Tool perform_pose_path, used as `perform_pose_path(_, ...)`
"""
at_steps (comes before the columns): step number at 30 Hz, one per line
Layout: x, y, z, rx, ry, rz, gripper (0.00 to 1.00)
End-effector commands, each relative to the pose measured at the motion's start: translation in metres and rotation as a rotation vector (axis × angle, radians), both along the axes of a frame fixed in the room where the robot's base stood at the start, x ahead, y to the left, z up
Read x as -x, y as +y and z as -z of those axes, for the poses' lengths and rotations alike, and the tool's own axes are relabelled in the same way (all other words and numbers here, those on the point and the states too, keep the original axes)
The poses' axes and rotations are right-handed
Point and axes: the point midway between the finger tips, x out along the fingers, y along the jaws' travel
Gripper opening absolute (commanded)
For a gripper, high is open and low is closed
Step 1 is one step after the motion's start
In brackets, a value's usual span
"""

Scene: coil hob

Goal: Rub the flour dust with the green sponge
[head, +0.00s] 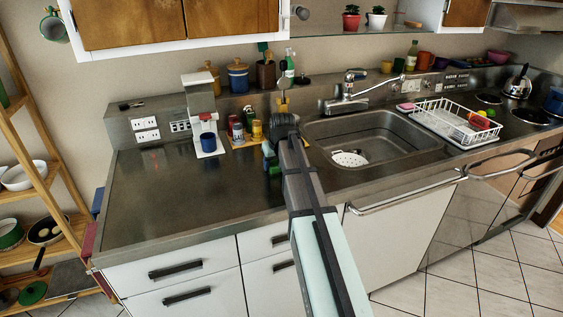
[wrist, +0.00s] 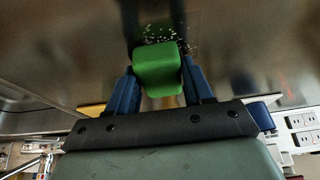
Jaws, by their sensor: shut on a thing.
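The green sponge (wrist: 158,70) is held between the two blue fingers of my gripper (wrist: 160,85) in the wrist view. White specks of flour dust (wrist: 172,34) lie on the steel worktop (wrist: 60,50), just beyond the sponge's far edge in that view. I cannot tell whether the sponge touches the worktop. In the head view my gripper (head: 271,158) is over the worktop (head: 190,205), left of the sink, and my arm hides most of it. The flour dust cannot be made out in the head view.
The sink (head: 385,135) with a white strainer (head: 349,158) lies right of my arm. A coffee machine (head: 201,110) with a blue mug (head: 208,142) and several jars (head: 245,129) stand behind my gripper. A dish rack (head: 455,122) is farther right. The left worktop is clear.

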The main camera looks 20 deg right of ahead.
Motion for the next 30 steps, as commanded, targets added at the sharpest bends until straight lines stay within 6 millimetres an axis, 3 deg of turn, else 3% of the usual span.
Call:
perform_pose_path(12,0.001,0.039,0.002,0.001,0.0,-0.002,0.23)
perform_pose_path(14,0.0,0.038,-0.004,0.0,-0.001,0.0,0.23)
perform_pose_path(16,-0.001,0.037,-0.022,0.001,-0.003,0.0,0.23)
perform_pose_path(30,-0.001,0.037,-0.062,0.001,-0.001,0.0,0.23)
